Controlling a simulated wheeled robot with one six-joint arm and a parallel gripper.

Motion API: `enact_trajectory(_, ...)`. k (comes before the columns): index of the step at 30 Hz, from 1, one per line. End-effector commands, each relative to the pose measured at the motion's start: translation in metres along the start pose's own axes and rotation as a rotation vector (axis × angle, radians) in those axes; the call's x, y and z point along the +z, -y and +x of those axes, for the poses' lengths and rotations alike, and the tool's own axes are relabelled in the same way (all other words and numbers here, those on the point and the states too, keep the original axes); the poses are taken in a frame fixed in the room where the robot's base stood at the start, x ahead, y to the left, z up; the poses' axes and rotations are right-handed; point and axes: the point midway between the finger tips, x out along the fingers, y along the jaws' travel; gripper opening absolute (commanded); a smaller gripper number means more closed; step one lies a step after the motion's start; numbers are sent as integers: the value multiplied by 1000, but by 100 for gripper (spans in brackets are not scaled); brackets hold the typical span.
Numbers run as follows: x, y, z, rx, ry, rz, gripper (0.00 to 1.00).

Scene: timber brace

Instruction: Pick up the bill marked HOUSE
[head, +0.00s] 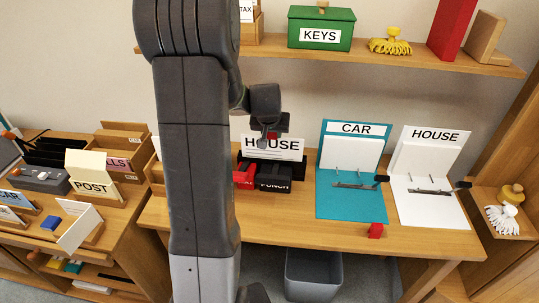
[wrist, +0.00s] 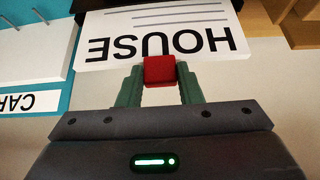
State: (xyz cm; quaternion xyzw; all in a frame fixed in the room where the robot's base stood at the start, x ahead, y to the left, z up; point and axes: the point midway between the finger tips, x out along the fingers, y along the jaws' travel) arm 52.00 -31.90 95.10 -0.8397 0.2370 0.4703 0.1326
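The white bill marked HOUSE (head: 285,155) stands upright at the back of the desk, at a black holder (head: 299,168). In the wrist view the bill (wrist: 205,20) appears upside down, with its printed lines beyond the word. A small red block (wrist: 159,70) is at the middle of its near edge. My gripper (wrist: 160,72) has its two green fingers against the sides of this block. In the head view my gripper (head: 271,136) is right at the bill's top edge. I cannot tell whether the bill's lower edge is clear of the holder.
A blue CAR folder (head: 350,205) and a white HOUSE folder (head: 436,212) lie to the right. A red block (head: 375,231) is near the desk's front edge. A shelf (head: 375,60) runs above. A grey bin (head: 312,275) is below.

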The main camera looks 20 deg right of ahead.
Motion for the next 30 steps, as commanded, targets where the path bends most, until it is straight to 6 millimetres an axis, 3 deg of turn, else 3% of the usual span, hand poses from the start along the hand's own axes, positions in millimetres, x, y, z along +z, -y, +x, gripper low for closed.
enact_trajectory(2,0,0,0,0,0,0,0)
enact_trajectory(30,-12,0,-20,0,-1,0,0)
